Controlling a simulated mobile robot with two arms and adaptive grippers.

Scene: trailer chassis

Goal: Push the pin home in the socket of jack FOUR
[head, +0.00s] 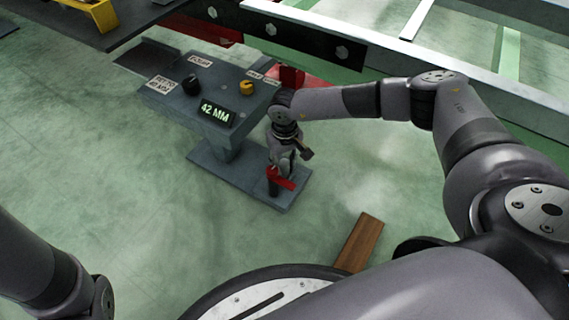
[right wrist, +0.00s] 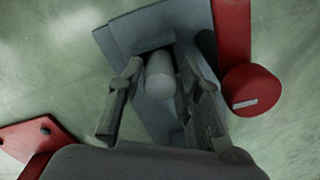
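A grey pedestal (head: 215,118) carries a lit 42 MM display (head: 216,113) and several small labels, too small to read surely. My right gripper (head: 285,160) points down beside its foot, close to a red part (head: 281,178). In the right wrist view, the fingers of my right gripper (right wrist: 157,85) stand apart on either side of a pale grey cylinder (right wrist: 159,76), perhaps the pin. A gap shows on its left; contact on the right is unclear. The cylinder's lower end and any socket are hidden. My left arm enters at lower left; its gripper is out of view.
A red bar with a round red knob (right wrist: 251,90) lies just right of the fingers. The pedestal has a black knob (head: 191,84) and a yellow knob (head: 246,88). A wooden block (head: 361,243) lies on the floor. Chassis beams (head: 300,35) cross the back. Floor at left is clear.

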